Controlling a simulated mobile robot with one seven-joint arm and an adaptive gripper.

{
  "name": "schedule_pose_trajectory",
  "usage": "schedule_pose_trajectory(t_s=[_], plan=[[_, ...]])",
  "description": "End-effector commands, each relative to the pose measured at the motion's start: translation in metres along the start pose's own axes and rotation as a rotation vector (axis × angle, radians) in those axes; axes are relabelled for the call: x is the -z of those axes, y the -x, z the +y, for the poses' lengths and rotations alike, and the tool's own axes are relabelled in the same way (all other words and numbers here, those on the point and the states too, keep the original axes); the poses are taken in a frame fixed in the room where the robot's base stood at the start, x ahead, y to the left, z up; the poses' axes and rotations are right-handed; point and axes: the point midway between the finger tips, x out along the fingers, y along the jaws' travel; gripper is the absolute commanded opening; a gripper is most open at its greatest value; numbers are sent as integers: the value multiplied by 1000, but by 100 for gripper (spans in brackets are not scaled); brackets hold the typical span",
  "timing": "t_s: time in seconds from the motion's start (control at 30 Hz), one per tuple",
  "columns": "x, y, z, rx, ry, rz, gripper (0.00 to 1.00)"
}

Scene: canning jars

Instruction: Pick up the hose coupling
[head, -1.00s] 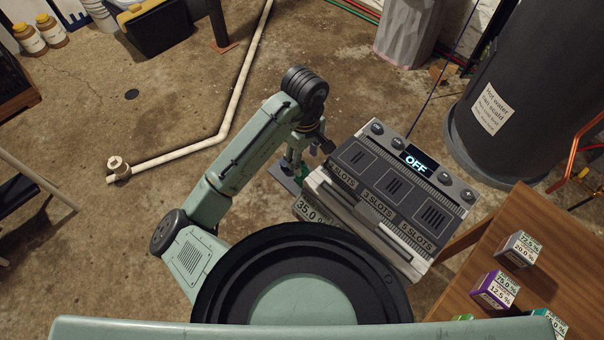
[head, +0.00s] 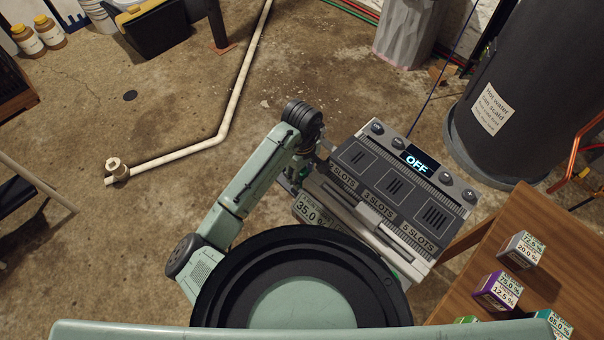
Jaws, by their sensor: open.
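I cannot make out a separate hose coupling for certain in the head view. A pale collar-like fitting (head: 117,169) sits at the near end of a pale pipe on the floor, left of my arm; I cannot tell if it is the coupling. My gripper (head: 291,182) hangs below the wrist, against the left side of the grey slotted machine. It is open, but mostly hidden behind my own arm, so its fingertips and anything between them do not show clearly. The fitting is well to its left, apart from it.
The grey machine (head: 396,188) with an "OFF" display stands right of my gripper. A label reading 35.0 % (head: 311,208) shows beside it. A wooden table (head: 478,246) with small boxes is at the lower right. Open floor lies left of my arm.

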Motion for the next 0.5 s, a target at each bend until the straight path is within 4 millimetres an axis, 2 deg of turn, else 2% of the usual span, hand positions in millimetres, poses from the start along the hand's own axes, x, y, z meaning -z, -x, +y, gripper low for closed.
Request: schedule_pose_trajectory(t_s=[0.1, 0.5], plan=[[0, 0, 0, 0, 0, 0, 48], [0, 1, 0, 0, -1, 0, 21]])
